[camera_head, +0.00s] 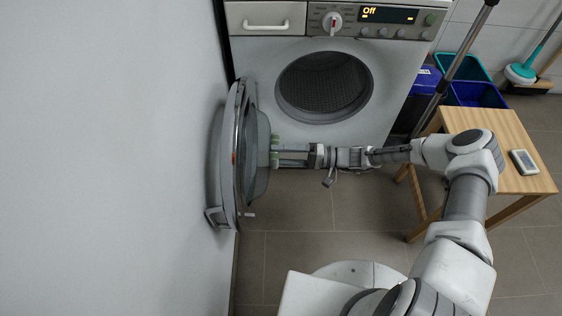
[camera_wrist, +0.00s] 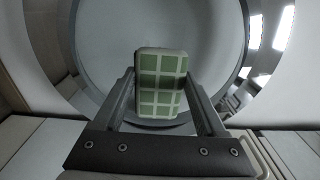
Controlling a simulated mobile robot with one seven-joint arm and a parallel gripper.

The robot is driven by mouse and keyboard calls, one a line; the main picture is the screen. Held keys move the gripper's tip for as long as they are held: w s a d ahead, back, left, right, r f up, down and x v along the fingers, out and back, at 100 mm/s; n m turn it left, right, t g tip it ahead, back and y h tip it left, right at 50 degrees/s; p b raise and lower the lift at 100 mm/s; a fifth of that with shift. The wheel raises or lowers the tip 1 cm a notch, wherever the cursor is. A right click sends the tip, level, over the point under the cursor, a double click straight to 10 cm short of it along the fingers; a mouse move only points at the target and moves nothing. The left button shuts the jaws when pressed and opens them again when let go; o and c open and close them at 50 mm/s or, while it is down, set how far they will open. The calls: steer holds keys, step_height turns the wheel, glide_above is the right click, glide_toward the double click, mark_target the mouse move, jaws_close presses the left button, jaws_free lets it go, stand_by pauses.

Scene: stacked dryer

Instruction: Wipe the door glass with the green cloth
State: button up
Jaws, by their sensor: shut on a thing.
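The dryer door (camera_head: 228,150) stands swung open on the left, and its bulging glass (camera_head: 259,150) faces right. My gripper (camera_head: 280,156) reaches leftward to the glass and is shut on the green cloth (camera_head: 274,150). In the wrist view the green checked cloth (camera_wrist: 160,82) is upright between the two fingers of my gripper (camera_wrist: 161,85). The door glass (camera_wrist: 205,35) fills the view behind the cloth, inside the door's round ring (camera_wrist: 75,50). The cloth is at or very near the glass; I cannot tell whether it touches.
The dryer (camera_head: 320,85) stands behind, its round drum opening uncovered and its display reading "Off". A wooden stool (camera_head: 497,135) with a small white device (camera_head: 523,162) is at right. Blue bins (camera_head: 477,94) stand behind it. A pale wall (camera_head: 110,150) is close on the left.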

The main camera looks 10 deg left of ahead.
steer(key=shift+w, duration=0.2)
steer(key=shift+s+r, duration=0.1)
steer(key=shift+s, duration=0.05)
steer(key=s+d+p, duration=0.1)
steer(key=s+p, duration=0.2)
steer(key=s, duration=0.4)
steer(key=shift+d+p, duration=0.2)
steer(key=shift+p, duration=0.15)
steer(key=b+v, duration=0.1)
steer(key=v, duration=0.5)
stand_by(0.5)
